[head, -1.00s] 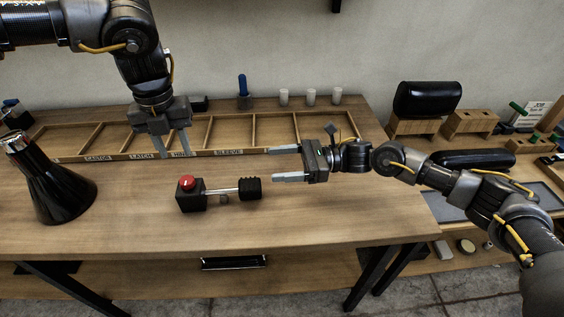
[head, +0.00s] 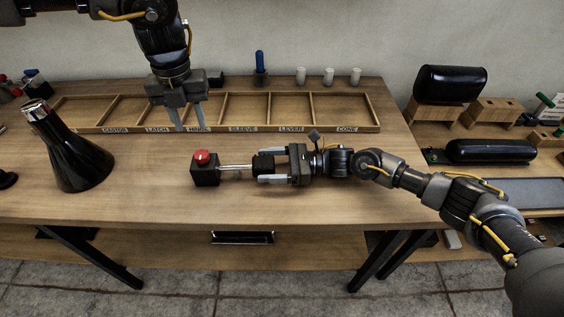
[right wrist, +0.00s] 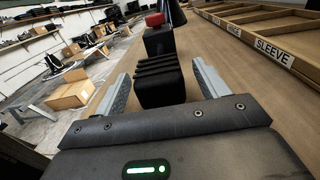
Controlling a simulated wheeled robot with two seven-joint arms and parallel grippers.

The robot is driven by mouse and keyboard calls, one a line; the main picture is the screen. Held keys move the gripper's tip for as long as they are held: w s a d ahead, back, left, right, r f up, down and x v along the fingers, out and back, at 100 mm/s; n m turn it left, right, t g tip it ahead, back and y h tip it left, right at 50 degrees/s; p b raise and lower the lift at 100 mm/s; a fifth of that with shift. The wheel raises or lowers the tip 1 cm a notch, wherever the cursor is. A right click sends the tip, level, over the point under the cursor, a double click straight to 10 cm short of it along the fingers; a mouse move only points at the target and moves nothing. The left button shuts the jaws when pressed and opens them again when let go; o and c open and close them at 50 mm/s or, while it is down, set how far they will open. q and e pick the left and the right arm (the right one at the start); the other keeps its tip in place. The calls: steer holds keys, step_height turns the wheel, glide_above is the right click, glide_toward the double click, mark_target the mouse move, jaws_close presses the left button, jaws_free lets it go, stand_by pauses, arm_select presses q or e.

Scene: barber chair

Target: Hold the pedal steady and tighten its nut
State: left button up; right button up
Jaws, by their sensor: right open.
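The pedal (head: 237,167) lies on the workbench. It has a black ribbed pad (right wrist: 158,80), a metal rod and a black block (head: 205,177) with a round red top (head: 202,157). No separate nut can be made out. My right gripper (head: 277,164) is open, with its fingers on either side of the pad. In the right wrist view (right wrist: 160,85) gaps show between the pad and both fingers. My left gripper (head: 188,123) points down above the near edge of the tray, fingers apart and empty, behind and left of the pedal.
A divided wooden tray (head: 220,129) with labelled compartments runs along the back of the bench (head: 340,205). A black cone with a silver top (head: 75,155) stands at left. White cups (head: 328,77) and a blue-handled tool (head: 260,62) stand behind the tray. The bench front is clear.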

steer(key=shift+a, duration=0.3)
steer(key=shift+c, duration=0.3)
steer(key=c, duration=1.4)
steer(key=o, duration=1.4)
steer(key=shift+o, duration=0.2)
steer(key=shift+d, duration=0.15)
steer(key=d, duration=1.1)
steer(key=shift+d, duration=0.4)
